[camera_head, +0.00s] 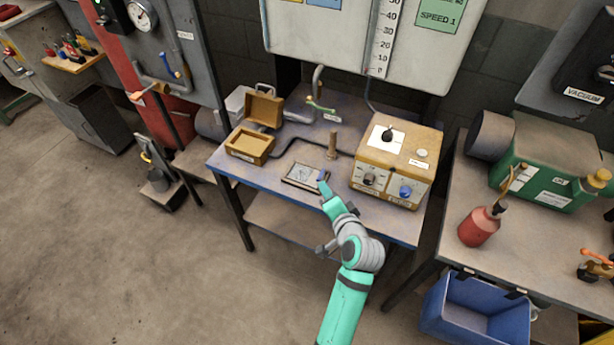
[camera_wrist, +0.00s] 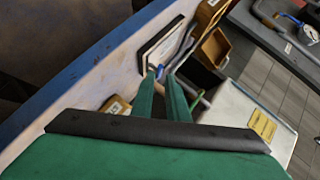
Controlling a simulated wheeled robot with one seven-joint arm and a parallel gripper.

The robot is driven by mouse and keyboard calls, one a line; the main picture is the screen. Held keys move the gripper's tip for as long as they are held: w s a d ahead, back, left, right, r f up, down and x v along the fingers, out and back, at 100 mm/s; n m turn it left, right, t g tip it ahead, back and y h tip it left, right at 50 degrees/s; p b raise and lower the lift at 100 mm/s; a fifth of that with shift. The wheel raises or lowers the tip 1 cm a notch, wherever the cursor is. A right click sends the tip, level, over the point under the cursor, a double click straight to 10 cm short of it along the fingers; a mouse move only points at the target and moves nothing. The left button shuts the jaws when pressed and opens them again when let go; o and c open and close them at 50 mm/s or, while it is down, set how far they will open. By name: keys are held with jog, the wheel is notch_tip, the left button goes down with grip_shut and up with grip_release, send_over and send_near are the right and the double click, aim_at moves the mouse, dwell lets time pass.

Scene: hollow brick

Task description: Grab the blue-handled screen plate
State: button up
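The screen plate (camera_head: 301,176) is a flat, dark-framed panel with a pale face, lying near the front edge of the workbench. It also shows in the wrist view (camera_wrist: 163,43). Its small blue handle (camera_wrist: 160,71) is at the plate's near end, by my fingertips. My gripper (camera_wrist: 161,76) reaches over the bench's front edge. Its two green fingers stand a little apart, with the handle at or between their tips; I cannot tell whether they touch it. In the head view, my gripper (camera_head: 323,184) partly covers the handle.
An open tan box (camera_head: 249,146) stands left of the plate. A wooden peg (camera_head: 332,145) stands behind it. A tan control box (camera_head: 395,165) with knobs is close on the right. A dark cable runs behind the plate.

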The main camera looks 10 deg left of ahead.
aim_at(319, 179)
jog(key=shift+x, duration=2.75)
grip_shut()
jog(key=shift+r, duration=0.1)
